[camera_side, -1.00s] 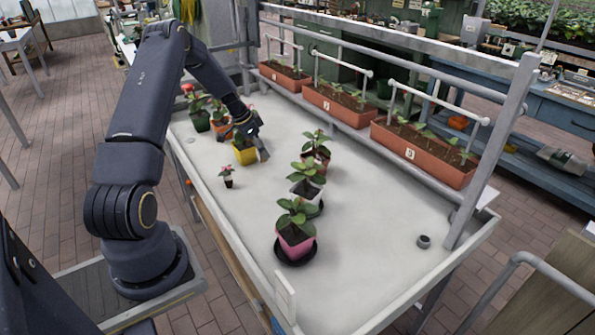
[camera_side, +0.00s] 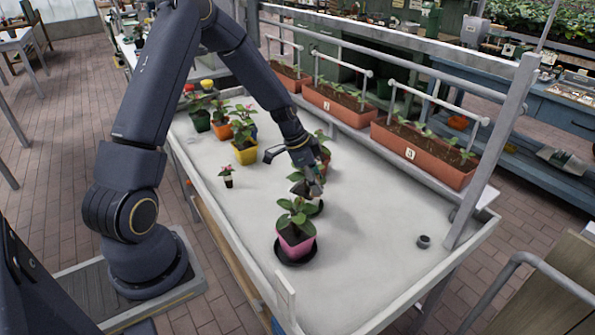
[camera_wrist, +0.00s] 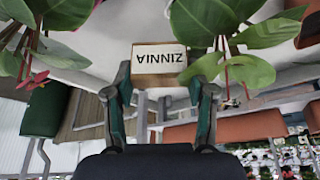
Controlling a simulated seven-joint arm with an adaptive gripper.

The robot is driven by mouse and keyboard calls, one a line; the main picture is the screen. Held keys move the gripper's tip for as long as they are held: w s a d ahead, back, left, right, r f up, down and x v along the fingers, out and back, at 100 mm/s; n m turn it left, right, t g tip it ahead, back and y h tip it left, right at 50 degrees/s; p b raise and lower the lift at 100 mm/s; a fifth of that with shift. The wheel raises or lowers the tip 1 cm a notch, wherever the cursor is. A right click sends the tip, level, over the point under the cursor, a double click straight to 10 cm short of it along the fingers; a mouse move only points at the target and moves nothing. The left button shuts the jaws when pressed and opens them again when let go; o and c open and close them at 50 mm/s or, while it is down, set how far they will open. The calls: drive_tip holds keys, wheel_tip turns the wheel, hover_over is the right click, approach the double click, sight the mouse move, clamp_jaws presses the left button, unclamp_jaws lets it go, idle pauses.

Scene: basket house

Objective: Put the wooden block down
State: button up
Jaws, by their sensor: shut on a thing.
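My gripper (camera_side: 314,184) is low over the white table, beside the middle potted plant and partly covering it. In the wrist view my gripper (camera_wrist: 158,84) has its two fingers on either side of a wooden block (camera_wrist: 158,66) and is shut on it. The block's pale face carries the word ZINNIA, upside down in this view. In the side view the block cannot be made out. Whether it touches the table cannot be told.
A pink pot (camera_side: 296,243) on a dark saucer stands just in front of my gripper. A yellow pot (camera_side: 245,154) and a tiny plant (camera_side: 228,181) stand to the left. Long planters (camera_side: 428,160) line the back. The table's right part (camera_side: 375,215) is mostly clear.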

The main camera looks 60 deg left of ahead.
drive_tip(key=w+d+m, duration=0.1)
drive_tip(key=d+m, duration=0.1)
drive_tip(key=d, duration=0.4)
drive_tip(key=shift+h, duration=0.3)
drive_tip(key=w+f, duration=0.3)
drive_tip(key=w, duration=0.1)
drive_tip(key=w+f, duration=0.2)
drive_tip(key=w, duration=0.2)
drive_tip(key=w+f, duration=0.3)
drive_tip(key=w, duration=0.1)
drive_tip(key=shift+w+a+f, duration=0.15)
drive_tip(key=shift+w+f, duration=0.15)
drive_tip(key=shift+w, duration=0.05)
drive_tip(key=shift+w+f, duration=0.5)
drive_tip(key=shift+f, duration=1.5)
drive_tip(key=shift+f, duration=0.15)
drive_tip(key=o, duration=0.9)
